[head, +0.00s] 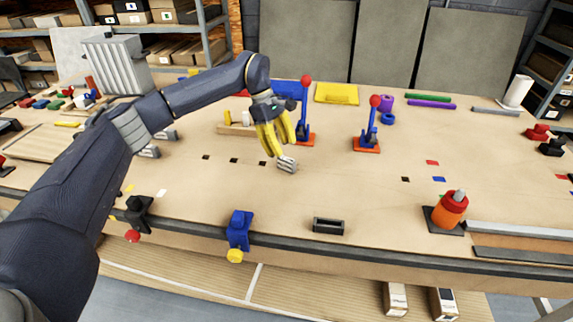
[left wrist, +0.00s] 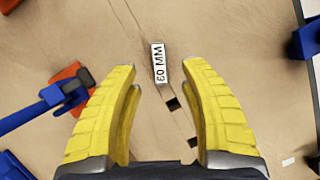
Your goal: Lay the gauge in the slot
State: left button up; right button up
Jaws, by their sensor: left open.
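The gauge (head: 287,165) is a small grey block lying on the bench in the head view. My left gripper (head: 281,150) has yellow fingers, spread and empty, pointing down just above and beside the gauge. In the wrist view the gauge appears between the open fingertips (left wrist: 160,82), with space on both sides. A dark rectangular holder (head: 328,226) with a recessed top, seemingly the slot, sits near the bench's front edge. My right gripper is not in view.
Two blue toggle clamps with red knobs stand behind, one left (head: 303,115) and one right (head: 370,130). A blue clamp (head: 238,228) is on the front edge. An orange-red cylinder (head: 450,210) stands front right. The bench between gauge and holder is clear.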

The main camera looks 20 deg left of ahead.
aim_at(288, 159)
pick_arm(q)
jog(key=shift+x, duration=2.85)
jog(key=shift+d, duration=0.2)
jog(key=shift+r, duration=0.1)
grip_shut()
